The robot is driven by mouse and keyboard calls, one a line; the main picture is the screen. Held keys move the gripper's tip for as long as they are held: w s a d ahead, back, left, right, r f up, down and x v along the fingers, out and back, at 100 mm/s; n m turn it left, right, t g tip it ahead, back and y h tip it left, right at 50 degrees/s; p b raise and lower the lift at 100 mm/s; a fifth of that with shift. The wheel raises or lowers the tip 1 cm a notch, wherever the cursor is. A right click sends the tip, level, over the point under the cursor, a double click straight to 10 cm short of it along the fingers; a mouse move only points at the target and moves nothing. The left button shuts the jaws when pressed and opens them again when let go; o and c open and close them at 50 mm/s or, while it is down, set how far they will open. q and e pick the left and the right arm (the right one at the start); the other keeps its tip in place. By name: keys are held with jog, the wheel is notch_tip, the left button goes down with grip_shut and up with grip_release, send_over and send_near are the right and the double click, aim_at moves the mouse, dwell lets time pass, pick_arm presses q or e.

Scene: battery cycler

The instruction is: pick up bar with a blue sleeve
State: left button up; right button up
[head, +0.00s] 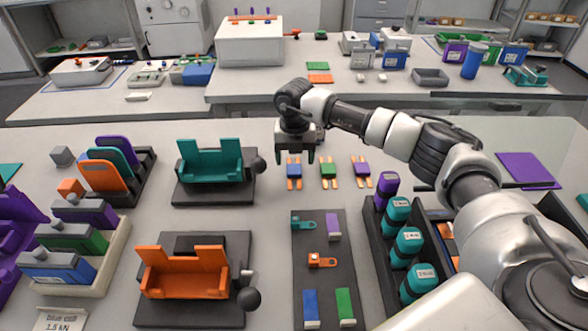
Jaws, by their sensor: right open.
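The bar with a blue sleeve (294,171) lies on the grey table in the head view, with copper-orange ends showing beyond the blue middle. My right gripper (295,158) is pointing down at the far end of this bar, its two fingers apart. The fingers appear on either side of the bar's far end, which is partly hidden by the gripper. I cannot tell how high the fingertips are above the table. My left gripper is not in view.
Similar bars with a green sleeve (328,169) and a purple sleeve (362,168) lie to the right. A dark board (323,285) with small parts lies nearer. A teal holder (212,160) on a dark base stands left.

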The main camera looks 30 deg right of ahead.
aim_at(294, 171)
jog(key=shift+s+a+f+p, duration=0.1)
jog(key=shift+f+p, duration=0.15)
jog(key=shift+f, duration=0.85)
jog(key=shift+s+a+f+p, duration=0.1)
jog(key=shift+f+p, duration=0.1)
jog(key=shift+f, duration=0.85)
jog(key=shift+c, duration=0.3)
jog(key=c, duration=0.9)
jog(key=shift+c, duration=0.6)
jog(key=shift+r, duration=0.2)
